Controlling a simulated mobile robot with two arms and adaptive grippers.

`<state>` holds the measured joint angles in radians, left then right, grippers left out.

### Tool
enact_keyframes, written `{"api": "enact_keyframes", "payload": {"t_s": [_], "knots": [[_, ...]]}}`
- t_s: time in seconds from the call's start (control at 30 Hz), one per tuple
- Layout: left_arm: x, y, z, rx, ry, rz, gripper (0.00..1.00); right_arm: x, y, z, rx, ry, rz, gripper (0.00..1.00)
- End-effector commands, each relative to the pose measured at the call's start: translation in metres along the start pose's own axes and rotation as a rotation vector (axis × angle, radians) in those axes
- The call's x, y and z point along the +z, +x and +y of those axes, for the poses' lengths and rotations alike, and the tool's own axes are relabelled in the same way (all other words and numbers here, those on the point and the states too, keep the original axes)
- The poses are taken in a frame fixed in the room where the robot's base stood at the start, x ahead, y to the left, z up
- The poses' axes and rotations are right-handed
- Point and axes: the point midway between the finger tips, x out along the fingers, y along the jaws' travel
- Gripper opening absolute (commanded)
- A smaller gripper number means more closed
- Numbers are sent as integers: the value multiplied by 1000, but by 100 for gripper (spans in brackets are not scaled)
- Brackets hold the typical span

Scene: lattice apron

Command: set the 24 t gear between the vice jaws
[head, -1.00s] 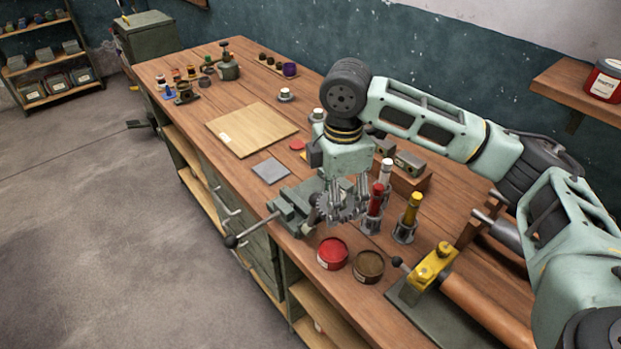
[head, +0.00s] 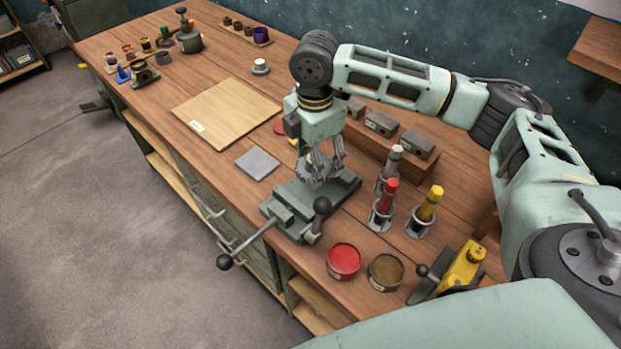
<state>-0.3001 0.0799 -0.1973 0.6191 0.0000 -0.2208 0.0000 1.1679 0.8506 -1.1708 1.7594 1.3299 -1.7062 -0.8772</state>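The toothed grey gear (head: 315,171) is in my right gripper (head: 326,174), whose fingers point down and are closed around it. The gear is over the far part of the grey-green vice (head: 290,212), where the jaws are. The fingers and gear hide much of the jaw gap, so I cannot tell whether the gear touches the jaws. The vice's long handle reaches out past the bench's front edge. My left gripper is not in view.
The wooden bench (head: 225,180) carries red (head: 343,260) and brown (head: 385,271) tins and several upright tubes in holders to the right of the vice. Grey blocks (head: 381,122) stand behind. A grey plate (head: 257,164) and a light board (head: 227,112) lie left, with clear wood around them.

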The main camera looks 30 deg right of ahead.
Motion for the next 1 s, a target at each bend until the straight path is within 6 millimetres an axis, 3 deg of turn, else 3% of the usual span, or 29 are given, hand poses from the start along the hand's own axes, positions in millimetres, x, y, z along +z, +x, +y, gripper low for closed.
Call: {"api": "enact_keyframes", "payload": {"t_s": [0.23, 0.5, 0.9, 0.93, 1.0], "knots": [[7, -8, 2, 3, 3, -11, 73, 0, 30, 1, 3, 0, 0, 16], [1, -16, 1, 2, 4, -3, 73, 0, 63, 0, 1, 0, 0, 16], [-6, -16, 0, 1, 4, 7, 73, 0, 70, 1, 3, 0, 0, 16], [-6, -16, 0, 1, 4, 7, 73, 0, 72, 0, 1, 0, -1, 61], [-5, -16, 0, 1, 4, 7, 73, 0, 71, 0, 2, 0, -1, 67]]}}
